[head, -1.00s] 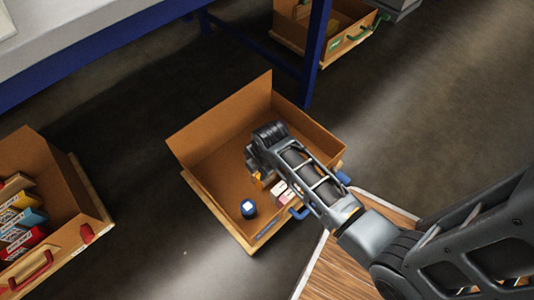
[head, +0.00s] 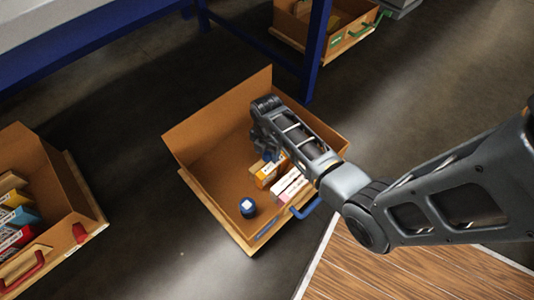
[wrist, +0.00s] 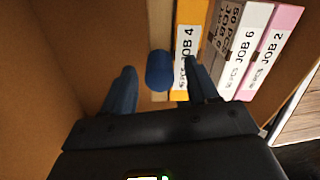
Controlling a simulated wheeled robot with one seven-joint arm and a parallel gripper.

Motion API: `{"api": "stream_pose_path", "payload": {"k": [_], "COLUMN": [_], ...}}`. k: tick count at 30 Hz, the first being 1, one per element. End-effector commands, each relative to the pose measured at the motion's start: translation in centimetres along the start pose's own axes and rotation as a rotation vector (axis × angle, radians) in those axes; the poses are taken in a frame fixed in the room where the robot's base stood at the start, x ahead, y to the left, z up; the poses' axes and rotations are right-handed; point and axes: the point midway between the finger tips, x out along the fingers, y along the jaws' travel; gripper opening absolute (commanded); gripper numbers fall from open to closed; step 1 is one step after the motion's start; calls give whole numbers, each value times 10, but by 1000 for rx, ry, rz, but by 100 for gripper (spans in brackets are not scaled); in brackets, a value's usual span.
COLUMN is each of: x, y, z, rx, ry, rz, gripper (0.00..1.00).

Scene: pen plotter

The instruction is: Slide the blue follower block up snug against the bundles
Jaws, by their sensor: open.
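The follower block shows in the wrist view as an upright wooden strip (wrist: 158,22) with a rounded blue grip (wrist: 160,72) on it. It stands just left of the bundles; I cannot tell whether it touches them. The nearest bundle is the orange JOB 4 (wrist: 187,50), then a brown one (wrist: 225,28), the white JOB 6 (wrist: 243,45) and the pink JOB 2 (wrist: 274,48). My gripper (wrist: 161,68) is open, with one finger on each side of the blue grip. The right finger is close to the orange bundle. In the head view my arm partly hides the follower.
The bundles stand in an open brown crate (head: 220,208) with a blue front handle (head: 304,210). Crate walls rise around my gripper. Another crate (head: 88,205) stands left; a blue table leg (head: 317,50) stands behind.

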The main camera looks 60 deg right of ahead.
Motion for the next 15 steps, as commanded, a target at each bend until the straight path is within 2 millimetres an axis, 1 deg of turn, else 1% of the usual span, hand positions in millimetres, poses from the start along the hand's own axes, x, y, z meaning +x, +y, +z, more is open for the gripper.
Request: {"api": "stream_pose_path", "payload": {"k": [2,10,15], "x": [4,4,4], "y": [0,0,0], "z": [0,0,0], "rx": [1,1,1], "ry": [0,-1,-1], "rz": [1,1,1], "gripper": [59,59,43]}}
